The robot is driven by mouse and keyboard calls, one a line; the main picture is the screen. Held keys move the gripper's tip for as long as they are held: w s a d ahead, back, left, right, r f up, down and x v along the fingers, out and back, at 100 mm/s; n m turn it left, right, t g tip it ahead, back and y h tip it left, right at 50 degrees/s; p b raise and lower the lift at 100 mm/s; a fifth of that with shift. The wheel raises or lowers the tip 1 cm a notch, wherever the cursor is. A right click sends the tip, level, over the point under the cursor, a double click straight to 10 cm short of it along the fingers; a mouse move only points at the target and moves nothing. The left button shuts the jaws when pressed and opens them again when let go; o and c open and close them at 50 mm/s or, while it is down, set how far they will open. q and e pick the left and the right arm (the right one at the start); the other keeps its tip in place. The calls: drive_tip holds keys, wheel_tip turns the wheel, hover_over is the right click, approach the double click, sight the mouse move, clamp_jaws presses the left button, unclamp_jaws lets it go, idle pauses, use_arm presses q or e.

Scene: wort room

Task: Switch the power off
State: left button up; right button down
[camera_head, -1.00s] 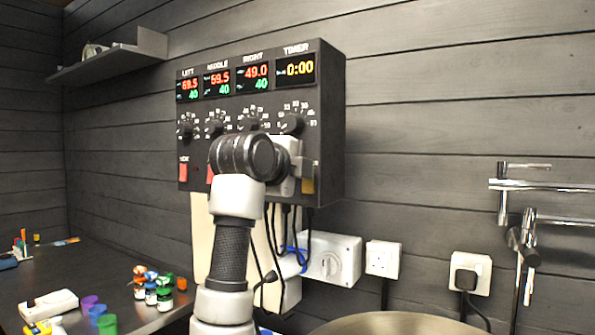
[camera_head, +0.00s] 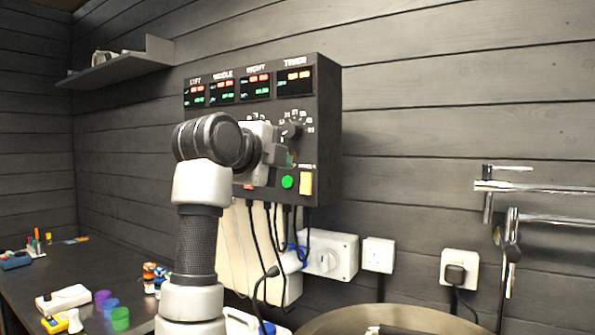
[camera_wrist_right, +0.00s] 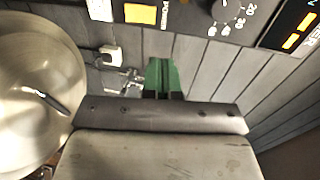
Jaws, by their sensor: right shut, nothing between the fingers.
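The black control box (camera_head: 328,130) hangs on the wall, with red, green and yellow digits lit on its displays. My right gripper (camera_head: 291,158) is in front of the box's lower part, left of and slightly above the switch. Its green fingers (camera_wrist_right: 162,78) are shut and empty. My right arm hides the box's lower left. My left gripper is not in view.
A white rotary switch box (camera_head: 330,260) and sockets (camera_head: 379,255) are on the wall below, with black cables hanging there. A metal kettle rim (camera_head: 400,316) is at the bottom. Taps (camera_head: 510,240) stand at right. Small bottles and tools lie on the table (camera_head: 40,270) at left.

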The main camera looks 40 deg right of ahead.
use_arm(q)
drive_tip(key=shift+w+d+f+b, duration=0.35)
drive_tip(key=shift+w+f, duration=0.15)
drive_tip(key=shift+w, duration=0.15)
use_arm(e)
drive_tip(key=a, duration=0.1)
drive_tip(key=a+r, duration=0.1)
drive_tip(key=a, duration=0.2)
drive_tip(key=shift+a+r, duration=0.35)
